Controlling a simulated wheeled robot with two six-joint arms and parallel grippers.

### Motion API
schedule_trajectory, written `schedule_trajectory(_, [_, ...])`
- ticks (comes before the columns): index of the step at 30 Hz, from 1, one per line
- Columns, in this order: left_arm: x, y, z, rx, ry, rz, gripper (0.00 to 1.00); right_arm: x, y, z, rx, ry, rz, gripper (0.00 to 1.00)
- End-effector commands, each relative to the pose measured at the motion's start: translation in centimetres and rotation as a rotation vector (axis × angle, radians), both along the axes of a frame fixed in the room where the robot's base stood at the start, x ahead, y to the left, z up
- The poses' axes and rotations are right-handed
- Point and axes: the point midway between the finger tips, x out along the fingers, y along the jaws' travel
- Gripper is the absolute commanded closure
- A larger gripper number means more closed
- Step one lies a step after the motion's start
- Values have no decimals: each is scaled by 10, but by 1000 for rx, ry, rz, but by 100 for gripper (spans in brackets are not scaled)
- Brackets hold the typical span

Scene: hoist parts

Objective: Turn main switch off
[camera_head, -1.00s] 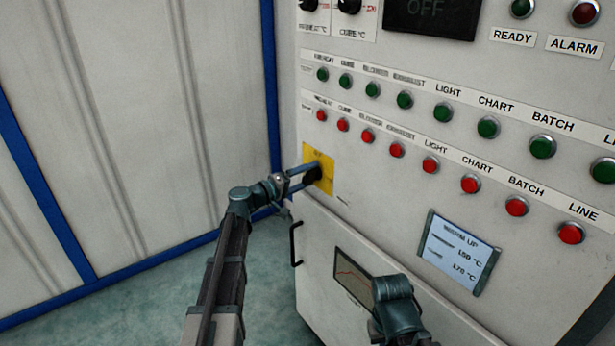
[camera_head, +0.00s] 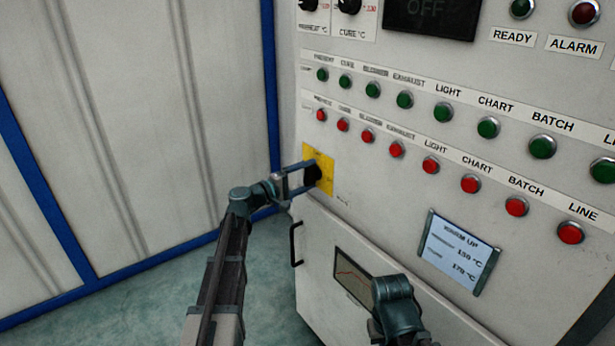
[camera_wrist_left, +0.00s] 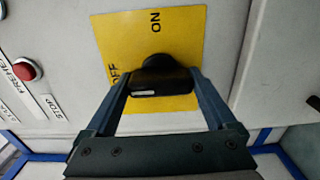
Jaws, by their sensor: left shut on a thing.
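The main switch (camera_head: 313,175) is a black rotary handle on a yellow plate (camera_head: 327,181), low at the left edge of the control panel. The left wrist view shows the handle (camera_wrist_left: 160,82) up close, with ON printed at the plate's top and OFF at its left. My left gripper (camera_head: 316,173) reaches in from the left, with one finger on each side of the handle. In the left wrist view its fingertips (camera_wrist_left: 158,80) are shut on the handle, which lies across between them. A link of my right arm shows at the bottom; its gripper is out of sight.
Rows of green buttons (camera_head: 443,112) and red buttons (camera_head: 430,165) run above and right of the switch. A small display (camera_head: 458,252) and a door handle (camera_head: 296,244) sit lower. A pale wall (camera_head: 130,130) stands left, with free room before it.

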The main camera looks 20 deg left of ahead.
Motion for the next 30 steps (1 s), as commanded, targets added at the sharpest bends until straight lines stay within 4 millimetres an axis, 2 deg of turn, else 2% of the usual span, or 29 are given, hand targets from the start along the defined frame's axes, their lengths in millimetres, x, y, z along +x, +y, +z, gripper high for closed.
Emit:
schedule_trajectory(5, [0, 1, 0, -2, 3, 1, 66, 0, 0, 0, 0, 0, 0, 100])
schedule_trajectory(6, [0, 1, 0, -2, 3, 1, 6, 0, 0, 0, 0, 0, 0, 100])
schedule_trajectory(7, [0, 1, 0, -2, 3, 1, 1, 0, 0, 0, 0, 0, 0, 100])
schedule_trajectory(17, [-4, 3, 0, -1, 1, 2, 0, 0, 0, 0, 0, 0, 0, 100])
schedule_trajectory(20, [-15, 10, 0, -1, 1, 2, 0, 0, 0, 0, 0, 0, 0, 100])
schedule_trajectory(30, [-73, 55, 0, -1, 1, 5, 0, 0, 0, 0, 0, 0, 0, 100])
